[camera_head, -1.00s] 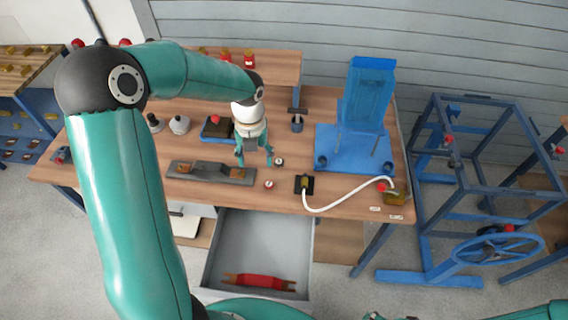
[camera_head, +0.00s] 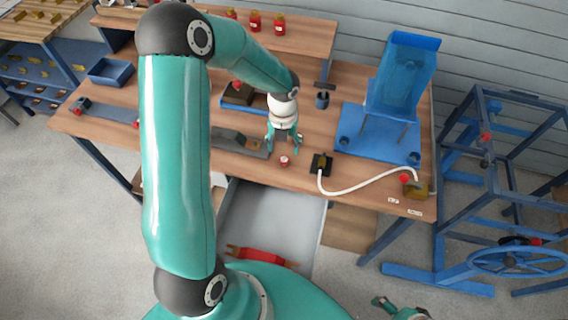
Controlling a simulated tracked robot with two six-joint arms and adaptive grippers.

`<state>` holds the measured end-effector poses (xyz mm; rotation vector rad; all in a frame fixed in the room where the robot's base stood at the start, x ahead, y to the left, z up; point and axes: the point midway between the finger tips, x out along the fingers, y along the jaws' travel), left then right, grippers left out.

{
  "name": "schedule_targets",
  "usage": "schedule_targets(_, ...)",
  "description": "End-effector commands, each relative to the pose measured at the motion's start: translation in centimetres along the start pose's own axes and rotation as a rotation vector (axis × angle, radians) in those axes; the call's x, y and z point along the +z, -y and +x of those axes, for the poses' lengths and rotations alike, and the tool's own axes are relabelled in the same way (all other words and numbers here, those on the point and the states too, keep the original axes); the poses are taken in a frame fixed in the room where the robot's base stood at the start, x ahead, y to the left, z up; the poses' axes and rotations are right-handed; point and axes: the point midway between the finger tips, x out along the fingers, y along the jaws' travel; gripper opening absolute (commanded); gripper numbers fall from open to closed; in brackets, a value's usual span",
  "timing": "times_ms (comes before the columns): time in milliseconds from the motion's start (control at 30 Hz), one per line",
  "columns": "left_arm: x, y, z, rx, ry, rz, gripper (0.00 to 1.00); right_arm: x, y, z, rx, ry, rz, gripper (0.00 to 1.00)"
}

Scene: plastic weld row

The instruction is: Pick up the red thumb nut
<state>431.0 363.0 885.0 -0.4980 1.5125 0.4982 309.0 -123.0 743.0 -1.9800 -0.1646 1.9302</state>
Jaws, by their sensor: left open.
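A small round red piece (camera_head: 284,161) with a pale top lies on the wooden bench near its front edge; it looks like the red thumb nut, but it is too small to be sure. My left gripper (camera_head: 284,148) points down just behind it in the picture, fingers open, with nothing seen between them. I cannot tell its height above the bench. Part of my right gripper (camera_head: 380,302) shows at the bottom edge; its jaw state is unclear.
A black pad (camera_head: 321,165) with a white hose (camera_head: 350,191) is just right. A grey bar fixture (camera_head: 240,142) is left, and a blue stand (camera_head: 362,138) is back right. An open drawer (camera_head: 270,222) holds a red part (camera_head: 262,256). A blue wheeled frame (camera_head: 512,262) stands right.

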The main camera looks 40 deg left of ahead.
Motion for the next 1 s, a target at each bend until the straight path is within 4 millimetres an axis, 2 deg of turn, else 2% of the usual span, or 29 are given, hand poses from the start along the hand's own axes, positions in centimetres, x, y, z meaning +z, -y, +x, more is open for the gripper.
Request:
schedule_targets(267, -0.1, 0.2, 1.4, 0.0, 0.0, 0.003, 0.61, 0.0, -0.5, 1.3, 0.0, -0.001, 0.0, 0.85)
schedule_targets(600, -0.3, 0.5, 5.3, 0.0, 0.0, 0.005, 0.61, -0.1, -1.8, 5.0, 0.0, -0.001, 0.0, 0.85)
schedule_targets(933, -0.3, 0.6, 5.5, 0.0, 0.0, 0.005, 0.61, -0.1, -1.9, 5.1, 0.0, -0.001, 0.0, 0.85)
schedule_targets(1000, -0.3, 0.6, 5.5, 0.0, 0.0, 0.006, 0.51, -0.1, -1.9, 5.1, 0.0, -0.001, 0.0, 0.85)
